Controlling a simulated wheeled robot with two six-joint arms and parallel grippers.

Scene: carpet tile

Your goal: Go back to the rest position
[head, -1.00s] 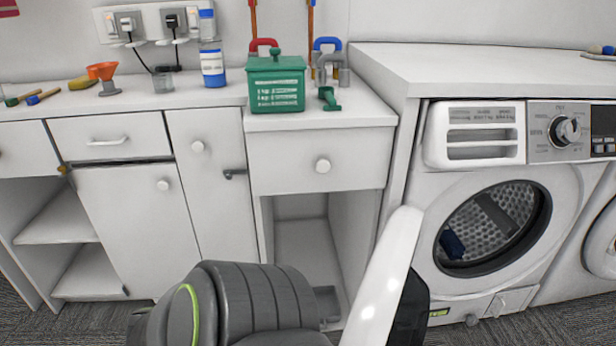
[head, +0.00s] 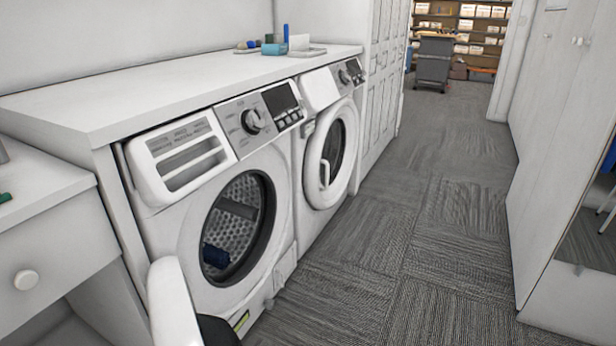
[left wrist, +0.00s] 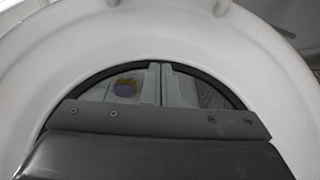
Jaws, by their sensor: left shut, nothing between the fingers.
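My left gripper (left wrist: 158,84) shows in the left wrist view, its two pale fingers together with nothing between them. It is in front of a white ring (left wrist: 262,75) with a dark inner rim, which looks like the open door of the front washer. In the head view that open door (head: 172,305) stands edge-on at the bottom left. The washer (head: 165,220) has an open drum with a dark blue cloth (head: 215,256) inside. Neither gripper shows in the head view. Whether the left gripper touches the door cannot be told.
A second machine (head: 329,170) with a shut round door stands beyond the washer, under a white counter (head: 130,92). A drawer cabinet (head: 50,250) is at the left. Carpeted floor (head: 440,230) is clear along the aisle. White cabinets (head: 565,130) line the right side.

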